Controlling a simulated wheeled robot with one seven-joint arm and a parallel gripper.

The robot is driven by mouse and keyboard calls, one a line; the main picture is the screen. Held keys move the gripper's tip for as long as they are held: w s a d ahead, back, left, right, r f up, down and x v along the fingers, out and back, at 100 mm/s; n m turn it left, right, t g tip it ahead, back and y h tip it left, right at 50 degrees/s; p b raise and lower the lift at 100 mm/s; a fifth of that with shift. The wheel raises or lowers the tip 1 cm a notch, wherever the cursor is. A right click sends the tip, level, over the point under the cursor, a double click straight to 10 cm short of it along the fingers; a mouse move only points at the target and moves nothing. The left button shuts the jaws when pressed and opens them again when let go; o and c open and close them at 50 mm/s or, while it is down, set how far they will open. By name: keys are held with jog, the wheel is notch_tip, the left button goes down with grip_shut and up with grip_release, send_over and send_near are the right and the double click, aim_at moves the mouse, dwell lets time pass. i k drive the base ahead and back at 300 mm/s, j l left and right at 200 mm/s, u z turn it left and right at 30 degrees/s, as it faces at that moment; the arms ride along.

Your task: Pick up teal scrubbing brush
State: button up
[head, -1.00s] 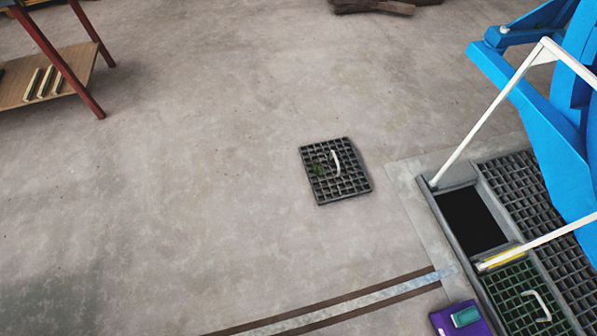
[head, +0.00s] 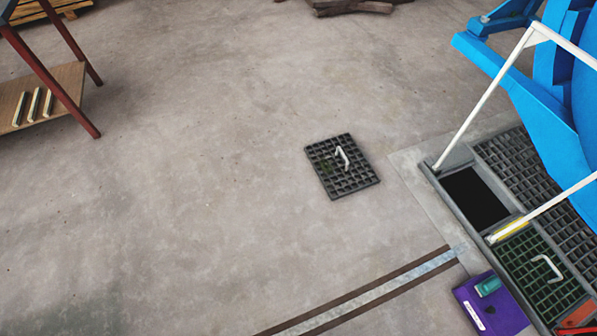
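The teal scrubbing brush (head: 488,286) lies on top of a purple case (head: 493,309) at the lower right of the head view. The case rests on the concrete floor beside the grated pit. The brush is small here and its bristles cannot be made out. My gripper is not in view.
An open square hole (head: 474,198) in the floor lies beside a green grate (head: 535,272) with a white handle. A loose grate panel (head: 342,166) lies on the floor. White rails (head: 490,90) and blue machinery (head: 545,110) stand at right. Open floor (head: 180,200) spans the middle and left.

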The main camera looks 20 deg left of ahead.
aim_at(484, 289)
jog(key=k+j+u, duration=0.15)
jog(key=u, duration=0.2)
jog(key=i+j, duration=0.35)
jog(key=k+l, duration=0.4)
jog(key=l+z, duration=0.15)
jog(key=z, duration=0.35)
jog(key=l+z, duration=0.2)
jog(key=z, duration=0.25)
jog(key=l+z, duration=0.2)
jog(key=z, duration=0.3)
jog(key=j, duration=1.25)
